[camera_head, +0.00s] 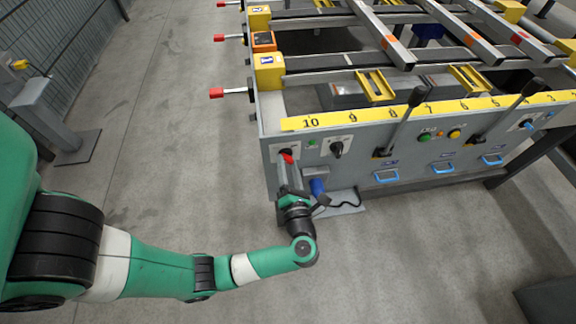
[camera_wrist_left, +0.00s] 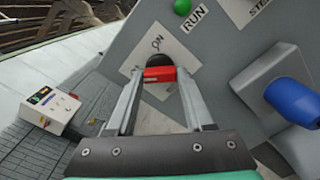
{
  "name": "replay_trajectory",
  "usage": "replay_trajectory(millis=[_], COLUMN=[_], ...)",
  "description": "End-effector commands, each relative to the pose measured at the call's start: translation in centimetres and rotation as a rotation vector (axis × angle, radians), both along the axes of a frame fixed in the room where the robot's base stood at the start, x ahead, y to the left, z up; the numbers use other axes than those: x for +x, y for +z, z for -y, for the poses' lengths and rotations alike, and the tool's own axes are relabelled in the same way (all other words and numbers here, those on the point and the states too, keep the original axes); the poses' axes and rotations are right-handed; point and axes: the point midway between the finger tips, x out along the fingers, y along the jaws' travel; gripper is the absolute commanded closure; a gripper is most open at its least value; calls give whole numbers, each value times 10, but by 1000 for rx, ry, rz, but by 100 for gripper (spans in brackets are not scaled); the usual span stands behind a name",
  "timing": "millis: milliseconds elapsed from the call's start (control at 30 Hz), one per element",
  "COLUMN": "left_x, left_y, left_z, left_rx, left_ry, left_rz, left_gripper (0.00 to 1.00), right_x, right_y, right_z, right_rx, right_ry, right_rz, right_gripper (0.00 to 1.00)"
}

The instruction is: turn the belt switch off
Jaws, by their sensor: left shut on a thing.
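The belt switch (camera_head: 287,158) is a red handle on a black round base, on the grey front panel below the yellow scale's "10". In the left wrist view the red handle (camera_wrist_left: 160,74) sits between my fingertips, against a white plate (camera_wrist_left: 172,47) with "ON" lettering. My left gripper (camera_head: 288,163) has its two long fingers shut on the handle; it also shows in the left wrist view (camera_wrist_left: 159,76). The fingers hide part of the switch and its plate. My right gripper is not in view.
A black knob (camera_head: 337,147) and a green button (camera_head: 312,142) sit right of the switch. A blue connector (camera_head: 317,187) is below them. Two black levers (camera_head: 406,117) and blue handles (camera_head: 386,176) are further right.

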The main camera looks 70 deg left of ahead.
Motion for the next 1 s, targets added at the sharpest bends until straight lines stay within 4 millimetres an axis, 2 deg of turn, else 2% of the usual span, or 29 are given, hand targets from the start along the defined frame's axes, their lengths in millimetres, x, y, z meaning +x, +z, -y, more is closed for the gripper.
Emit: replay_trajectory(millis=[67, 100, 267, 533, 667, 767, 1000], left_x=[0, 0, 0, 0, -1, -4, -15], left_y=[0, 0, 0, 0, 2, 3, 3], left_z=[0, 0, 0, 0, 10, 28, 84], left_rx=[-1, -1, 0, 0, 0, 0, 0], left_ry=[0, 0, 0, 0, -4, -7, -8], left_rz=[3, 3, 2, 0, -1, -2, -1], left_gripper=[100, 46, 18, 18, 18, 18, 18], right_x=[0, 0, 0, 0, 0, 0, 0], right_y=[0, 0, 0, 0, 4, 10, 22], right_z=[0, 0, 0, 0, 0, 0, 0], right_rx=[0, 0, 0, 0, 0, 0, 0], right_ry=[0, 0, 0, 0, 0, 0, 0], right_rz=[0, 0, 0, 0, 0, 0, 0], right_gripper=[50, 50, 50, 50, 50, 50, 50])
